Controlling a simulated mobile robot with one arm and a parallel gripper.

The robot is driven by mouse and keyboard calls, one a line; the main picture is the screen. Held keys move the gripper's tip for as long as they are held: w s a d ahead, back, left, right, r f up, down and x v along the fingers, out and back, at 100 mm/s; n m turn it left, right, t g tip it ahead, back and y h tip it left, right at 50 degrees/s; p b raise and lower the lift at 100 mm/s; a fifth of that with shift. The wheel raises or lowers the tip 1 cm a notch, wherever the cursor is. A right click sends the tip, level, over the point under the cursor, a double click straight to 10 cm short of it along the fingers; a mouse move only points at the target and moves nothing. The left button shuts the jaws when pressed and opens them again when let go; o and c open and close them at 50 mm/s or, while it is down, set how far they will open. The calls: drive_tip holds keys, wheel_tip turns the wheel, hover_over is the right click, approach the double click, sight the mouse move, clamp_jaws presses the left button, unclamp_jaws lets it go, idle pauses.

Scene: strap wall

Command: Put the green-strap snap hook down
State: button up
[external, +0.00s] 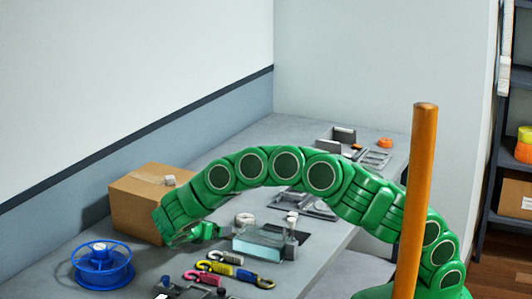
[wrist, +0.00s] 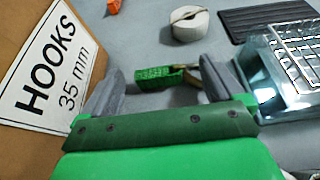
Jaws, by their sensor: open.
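The green-strap snap hook (wrist: 163,76) shows in the wrist view as a short green strap with a brass-coloured metal end at its right. It appears to lie on the grey bench, between and just beyond my jaws. My gripper (wrist: 160,84) is open, with one grey finger on each side and a visible gap to the strap on the left. The right finger partly hides the metal end.
The cardboard box (external: 147,205), labelled HOOKS 35 mm, stands close left of my gripper. A blue spool (external: 103,266) and pink, yellow and blue hooks (external: 222,269) lie nearer the camera. A clear glassy bin (external: 262,243) and a white roll (wrist: 190,25) are nearby.

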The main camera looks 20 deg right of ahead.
drive_tip(key=shift+w+d+f, duration=0.2)
drive_tip(key=shift+w+d, duration=0.05)
drive_tip(key=shift+d, duration=0.05)
drive_tip(key=shift+c, duration=0.4)
drive_tip(key=c, duration=1.5)
drive_tip(key=shift+r, duration=0.55)
wheel_tip(320, 180, up, 2)
drive_tip(key=shift+r, duration=0.15)
drive_tip(key=shift+s+d+r, duration=1.4)
drive_tip(key=shift+s+r, duration=0.2)
drive_tip(key=shift+s, duration=0.25)
drive_tip(key=shift+s+d+r, duration=1.4)
drive_tip(key=shift+s+r, duration=0.2)
drive_tip(key=shift+s, duration=0.3)
drive_tip(key=shift+s+d+r, duration=1.4)
drive_tip(key=shift+s+r, duration=0.2)
drive_tip(key=shift+s, duration=0.25)
